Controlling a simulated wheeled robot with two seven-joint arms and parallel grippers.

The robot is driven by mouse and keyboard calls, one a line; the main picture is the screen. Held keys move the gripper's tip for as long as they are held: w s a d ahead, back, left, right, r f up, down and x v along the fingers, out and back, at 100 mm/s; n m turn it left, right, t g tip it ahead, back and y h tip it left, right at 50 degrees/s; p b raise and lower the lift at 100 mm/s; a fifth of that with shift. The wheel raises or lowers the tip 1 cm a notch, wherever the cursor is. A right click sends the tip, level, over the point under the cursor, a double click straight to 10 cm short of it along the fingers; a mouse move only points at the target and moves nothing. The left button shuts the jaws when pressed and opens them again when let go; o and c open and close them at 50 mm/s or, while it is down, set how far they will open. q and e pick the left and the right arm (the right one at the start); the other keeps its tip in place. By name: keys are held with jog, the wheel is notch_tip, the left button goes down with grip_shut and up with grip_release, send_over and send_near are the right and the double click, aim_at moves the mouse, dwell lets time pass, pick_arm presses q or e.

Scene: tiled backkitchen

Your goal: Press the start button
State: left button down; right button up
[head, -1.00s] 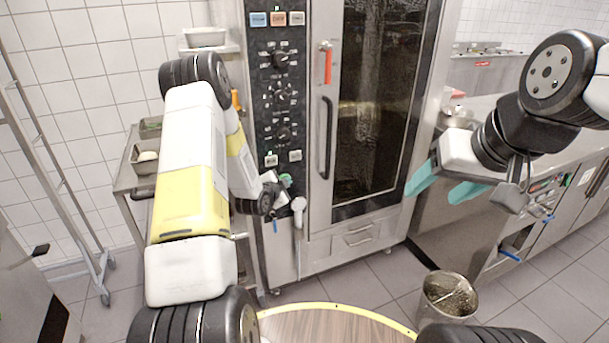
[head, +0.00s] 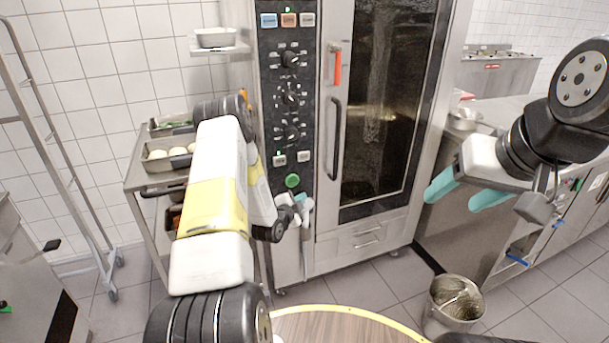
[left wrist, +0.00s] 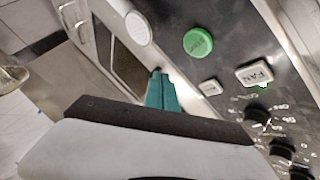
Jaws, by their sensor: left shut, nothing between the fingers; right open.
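A round green button (head: 292,181) sits low on the dark control panel (head: 268,100) of the tall oven, below the knobs and two small white buttons. The left wrist view shows the green button (left wrist: 198,42) with faint lettering, up and right of my fingertips. My left gripper (head: 297,211) is shut and empty, just below the button in the head view. Its teal fingers (left wrist: 162,92) are pressed together in the left wrist view; I see no contact with the button.
A white hand sprayer (head: 308,206) hangs beside my left gripper; its round white head (left wrist: 138,28) is left of the button in the wrist view. A trolley with trays (head: 168,163) stands left. A metal bucket (head: 452,302) stands on the floor at right.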

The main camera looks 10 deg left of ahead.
aim_at(297, 182)
pick_arm(q)
jog(key=shift+w+a, duration=0.7)
jog(key=shift+w, duration=0.35)
jog(key=shift+w+a, duration=0.65)
jog(key=shift+w, duration=0.35)
jog(key=shift+w+a, duration=0.7)
jog(key=shift+w, duration=0.35)
jog(key=shift+w, duration=0.1)
jog(key=shift+w+a, duration=0.25)
jog(key=shift+w+a, duration=0.25)
jog(key=shift+w, duration=0.05)
dwell(0.5)
jog(key=shift+s+d, duration=0.45)
jog(key=shift+s, duration=0.2)
jog(key=shift+s+d, duration=0.75)
jog(key=shift+s, duration=0.3)
jog(key=shift+s+d, duration=0.7)
jog(key=shift+s, duration=0.35)
